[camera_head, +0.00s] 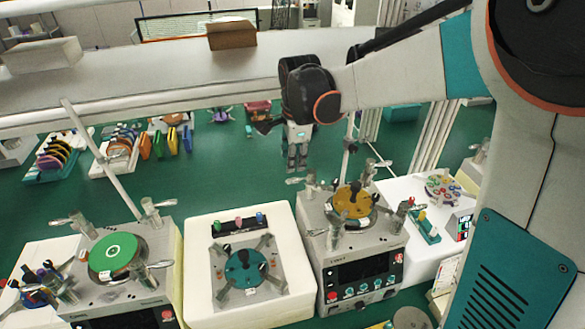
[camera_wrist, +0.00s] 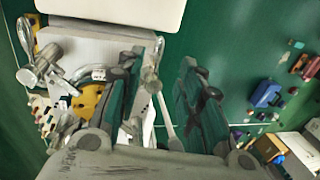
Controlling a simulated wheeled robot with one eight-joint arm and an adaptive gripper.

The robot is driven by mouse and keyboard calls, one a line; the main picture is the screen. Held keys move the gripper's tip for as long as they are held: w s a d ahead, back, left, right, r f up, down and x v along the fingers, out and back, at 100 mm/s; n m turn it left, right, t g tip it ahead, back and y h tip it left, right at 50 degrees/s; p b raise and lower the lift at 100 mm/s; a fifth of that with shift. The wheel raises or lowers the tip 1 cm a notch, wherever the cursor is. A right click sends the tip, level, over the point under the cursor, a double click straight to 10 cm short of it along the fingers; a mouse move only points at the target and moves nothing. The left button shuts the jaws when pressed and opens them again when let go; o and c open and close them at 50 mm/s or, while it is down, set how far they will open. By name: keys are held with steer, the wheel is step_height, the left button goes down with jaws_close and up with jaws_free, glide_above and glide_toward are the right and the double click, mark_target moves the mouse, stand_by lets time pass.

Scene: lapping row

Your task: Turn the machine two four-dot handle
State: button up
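The machine with the yellow disc (camera_head: 353,201) stands right of centre in the head view, with several metal posts and lever handles around the disc. Its yellow disc (camera_wrist: 90,101) also shows at left in the wrist view. My gripper (camera_head: 297,164) points down above and behind this machine's back left handle (camera_head: 295,181). In the wrist view my gripper (camera_wrist: 168,62) has its teal fingers apart. A metal lever (camera_wrist: 160,102) shows between them, with no visible grip on it. Dot marks on the handles are too small to read, and no machine number is legible.
A machine with a green disc (camera_head: 113,252) stands at left. A white unit with a teal plate (camera_head: 244,268) sits between the two machines. A small teal holder (camera_head: 424,229) is at right. A long shelf (camera_head: 150,75) runs behind, above the green floor.

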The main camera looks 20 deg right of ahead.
steer(key=shift+s+r, duration=0.2)
steer(key=shift+r, duration=0.7)
steer(key=shift+s+r, duration=0.15)
steer(key=shift+r, duration=0.75)
steer(key=s+d+n+t, duration=0.3)
steer(key=s+n+t, duration=0.2)
steer(key=s+n, duration=1.6)
step_height(320, 180, down, 13)
steer(key=s+m+b, duration=0.2)
steer(key=b, duration=1.2)
steer(key=shift+s+m, duration=0.4)
steer(key=shift+f, duration=0.1)
